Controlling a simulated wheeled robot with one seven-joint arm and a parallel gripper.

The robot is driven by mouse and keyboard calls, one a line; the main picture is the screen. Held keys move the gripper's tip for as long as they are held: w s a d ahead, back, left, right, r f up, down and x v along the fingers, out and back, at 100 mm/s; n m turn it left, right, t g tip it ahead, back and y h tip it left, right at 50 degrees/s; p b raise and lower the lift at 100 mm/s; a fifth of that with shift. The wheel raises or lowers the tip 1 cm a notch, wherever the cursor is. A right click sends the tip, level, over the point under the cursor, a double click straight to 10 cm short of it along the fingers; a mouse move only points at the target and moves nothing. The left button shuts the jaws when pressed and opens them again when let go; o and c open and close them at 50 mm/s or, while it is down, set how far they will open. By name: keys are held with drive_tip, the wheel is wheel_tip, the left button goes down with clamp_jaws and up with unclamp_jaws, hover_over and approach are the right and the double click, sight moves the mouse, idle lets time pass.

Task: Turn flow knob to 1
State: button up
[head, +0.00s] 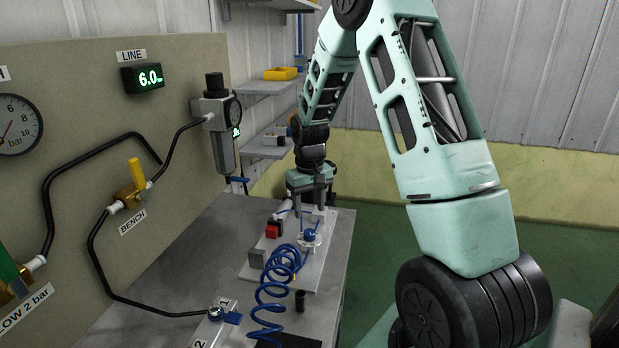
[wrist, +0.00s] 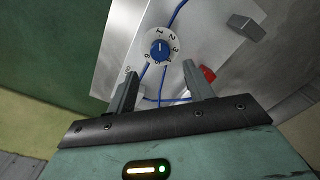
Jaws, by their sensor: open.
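The flow knob (head: 310,236) is a small blue knob on a white round dial, on a metal plate on the bench. In the wrist view the blue knob (wrist: 159,49) sits at the centre of the numbered dial, just beyond my fingertips. A pale mark shows on the knob, but the exact setting is too small to read surely. My gripper (head: 312,210) points down above the knob's plate. In the wrist view my gripper (wrist: 158,78) has its fingers wide apart, with nothing between them. The knob looks roughly centred between the fingers and apart from them.
A red switch (head: 272,231) stands left of the knob; it also shows in the wrist view (wrist: 208,74). A coiled blue hose (head: 270,293) lies in front. The LINE display (head: 147,78) reads 6.0. Bare bench lies left of the plate.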

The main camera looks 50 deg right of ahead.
wheel_tip(320, 180, up, 10)
drive_tip(key=shift+b, duration=0.45)
drive_tip(key=s+a+n, duration=0.2)
drive_tip(key=a, duration=0.9)
drive_tip(key=s+a+n, duration=0.3)
drive_tip(key=a, duration=0.9)
drive_tip(key=s+a+f+n, duration=0.1)
drive_tip(key=s+a+n, duration=0.2)
drive_tip(key=s+a, duration=0.4)
drive_tip(key=s+a+n, duration=0.3)
drive_tip(key=s+a, duration=0.4)
drive_tip(key=s, duration=0.6)
drive_tip(key=shift+f+y, duration=0.3)
drive_tip(key=shift+f, duration=0.05)
